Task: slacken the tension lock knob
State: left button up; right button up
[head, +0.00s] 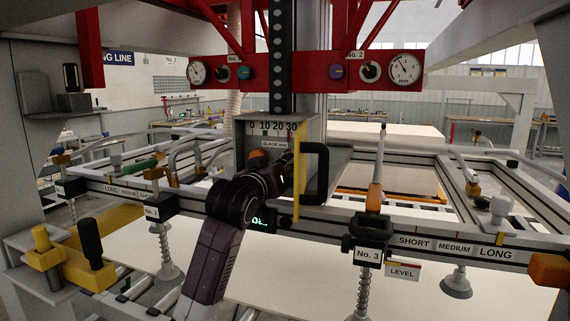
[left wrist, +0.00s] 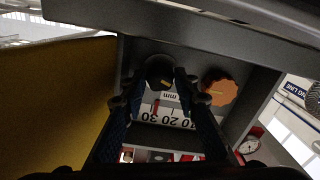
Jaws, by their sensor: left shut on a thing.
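A grey box (head: 256,128) with a 0 to 30 scale stands at the centre of the head view. In the left wrist view, a round black knob (left wrist: 160,70) with a small light mark sits on it beside an orange lobed knob (left wrist: 218,87). The orange knob (head: 258,158) also shows in the head view. My left gripper (head: 274,175) is at the box front, its fingers (left wrist: 161,84) shut on the black knob from both sides. The head view hides the black knob behind my gripper. I cannot read which knob is the tension lock. My right gripper is not in view.
A yellow plate (head: 297,185) and a black handle (head: 317,172) stand close to the right of my left gripper. A rail frame (head: 440,237) with suction cups and the No. 3 clamp (head: 368,252) lies around it. Red beams and gauges (head: 404,68) are above.

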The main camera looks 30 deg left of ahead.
pick_arm(q)
jog(key=shift+r, duration=0.1)
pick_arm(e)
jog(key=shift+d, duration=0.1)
pick_arm(q)
jog(key=o, duration=0.9)
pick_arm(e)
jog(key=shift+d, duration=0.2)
pick_arm(q)
jog(key=v, duration=1.2)
jog(key=shift+s, duration=0.1)
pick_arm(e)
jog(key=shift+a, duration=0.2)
